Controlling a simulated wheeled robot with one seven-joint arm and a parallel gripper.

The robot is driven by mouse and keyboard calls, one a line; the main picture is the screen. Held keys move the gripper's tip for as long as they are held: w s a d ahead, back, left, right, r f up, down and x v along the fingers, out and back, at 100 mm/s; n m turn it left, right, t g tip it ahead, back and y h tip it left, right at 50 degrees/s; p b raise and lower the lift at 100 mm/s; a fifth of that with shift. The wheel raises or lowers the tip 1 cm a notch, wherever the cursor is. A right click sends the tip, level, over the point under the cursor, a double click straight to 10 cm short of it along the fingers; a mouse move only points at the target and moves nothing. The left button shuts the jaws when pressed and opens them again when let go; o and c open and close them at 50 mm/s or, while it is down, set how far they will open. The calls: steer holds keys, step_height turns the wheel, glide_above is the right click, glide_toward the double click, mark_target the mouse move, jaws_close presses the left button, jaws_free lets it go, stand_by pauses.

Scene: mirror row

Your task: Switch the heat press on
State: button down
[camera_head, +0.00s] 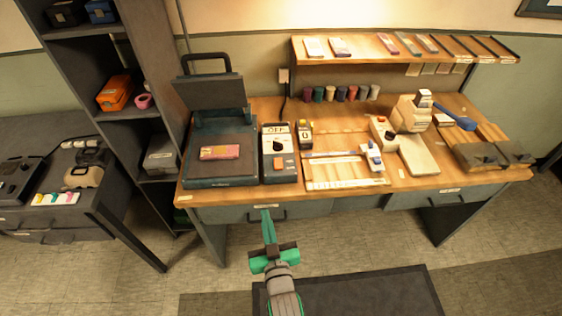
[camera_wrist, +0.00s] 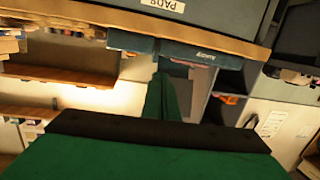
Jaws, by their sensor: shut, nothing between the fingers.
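The heat press (camera_head: 220,150) stands at the left end of the wooden workbench with its lid raised. A pink packet (camera_head: 220,152) lies on its lower plate. Beside it on the right is a dark control box (camera_head: 279,165) with a white panel reading OFF, a round black knob and an orange button. My green gripper (camera_head: 265,214) is shut and empty, in front of the bench's front edge and below the control box. In the wrist view its fingers (camera_wrist: 163,88) point toward the bench edge, and the blue front of the press (camera_wrist: 188,51) shows beyond.
The workbench (camera_head: 455,180) has drawers under its front edge. Right of the control box are a small counter (camera_head: 305,134), a ruled board (camera_head: 345,183) and a cream machine (camera_head: 411,115). A dark shelf unit (camera_head: 115,60) stands left. Open floor lies in front.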

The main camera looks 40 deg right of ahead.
steer(key=w+d+r+m+h, duration=0.2)
steer(key=w+d+r, duration=0.4)
steer(key=d, duration=0.4)
glide_above(280, 163)
steer(key=v, duration=0.2)
steer(key=shift+f+g, duration=0.3)
steer(key=shift+f, duration=0.1)
steer(key=f, duration=0.3)
steer(key=shift+w+d, duration=0.2)
steer(key=shift+w, duration=0.15)
steer(key=shift+f, duration=0.55)
steer(key=shift+w, duration=0.15)
steer(key=shift+w+d+f+g, duration=0.15)
steer(key=shift+f+g, duration=0.1)
steer(key=shift+g, duration=0.35)
steer(key=shift+w+d, duration=0.1)
steer(key=shift+w, duration=0.05)
steer(key=shift+r, duration=0.1)
